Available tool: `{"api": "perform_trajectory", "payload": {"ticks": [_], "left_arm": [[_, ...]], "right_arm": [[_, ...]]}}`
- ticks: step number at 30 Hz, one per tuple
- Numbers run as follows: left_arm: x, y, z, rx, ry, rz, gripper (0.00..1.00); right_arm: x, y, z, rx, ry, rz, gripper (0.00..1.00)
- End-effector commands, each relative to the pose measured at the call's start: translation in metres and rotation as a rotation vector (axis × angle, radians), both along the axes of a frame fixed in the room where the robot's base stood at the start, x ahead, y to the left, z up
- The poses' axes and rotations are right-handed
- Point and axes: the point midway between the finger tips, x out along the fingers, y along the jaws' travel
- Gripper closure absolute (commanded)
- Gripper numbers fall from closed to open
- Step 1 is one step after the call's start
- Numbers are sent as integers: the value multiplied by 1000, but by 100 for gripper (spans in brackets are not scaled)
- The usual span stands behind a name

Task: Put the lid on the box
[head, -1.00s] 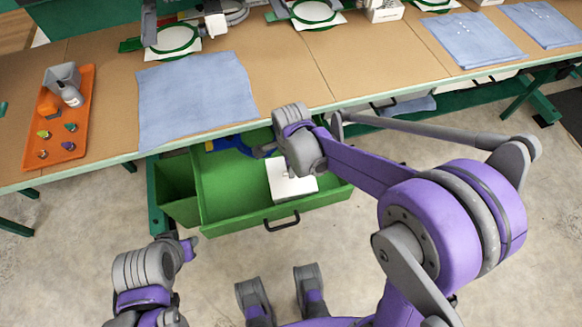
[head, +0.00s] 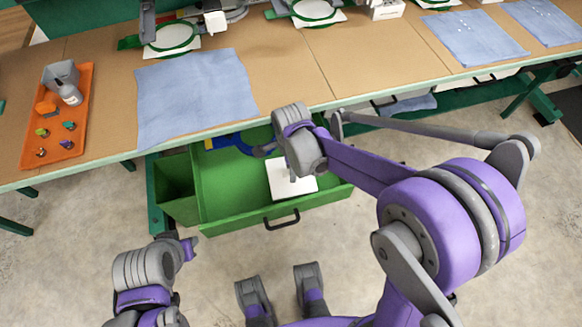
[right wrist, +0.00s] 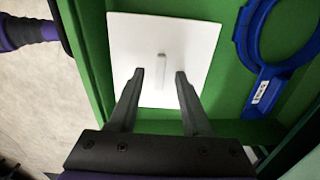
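A white square lid (right wrist: 190,30) with a small upright handle (right wrist: 161,60) lies flat inside the green drawer. In the head view the lid (head: 280,188) is partly covered by my right gripper and arm. The box cannot be made out separately; whether it is under the lid is hidden. My right gripper (right wrist: 160,75) is open, with its fingertips apart over the lid and the handle between and just beyond them, not clasped. My left gripper (head: 190,246) is low at the left, away from the drawer; its fingers are too unclear to judge.
The open green drawer (head: 235,213) has a side compartment at left. A blue ring-shaped tool (right wrist: 262,75) lies in it beside the lid. Above is the brown workbench (head: 300,75) with a blue cloth (head: 195,95) and an orange tray (head: 75,125).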

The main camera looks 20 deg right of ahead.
Motion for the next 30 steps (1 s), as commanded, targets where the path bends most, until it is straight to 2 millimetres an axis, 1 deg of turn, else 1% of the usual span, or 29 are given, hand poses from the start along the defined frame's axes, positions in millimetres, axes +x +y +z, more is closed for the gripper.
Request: {"api": "perform_trajectory", "payload": {"ticks": [5, 8, 11, 18, 21, 25, 30], "left_arm": [[0, 0, 0, 0, 0, 0, 70], [0, 0, 2, 0, -1, 0, 70], [0, 0, 6, 0, -2, 0, 70], [0, 0, 17, 0, -6, 0, 70], [1, 0, 21, 0, -7, 0, 70], [1, 0, 23, 0, -7, 0, 70], [1, 0, 24, 0, -8, 0, 70]], "right_arm": [[0, 0, 1, 0, 0, 0, 51], [0, 0, 7, 0, 0, 0, 51], [0, 0, 21, 0, -1, 0, 51], [0, 0, 71, 0, -1, 0, 51], [0, 0, 88, 0, -1, 0, 51], [0, 0, 102, 0, 0, 0, 51], [0, 0, 108, 0, 0, 0, 51]]}}
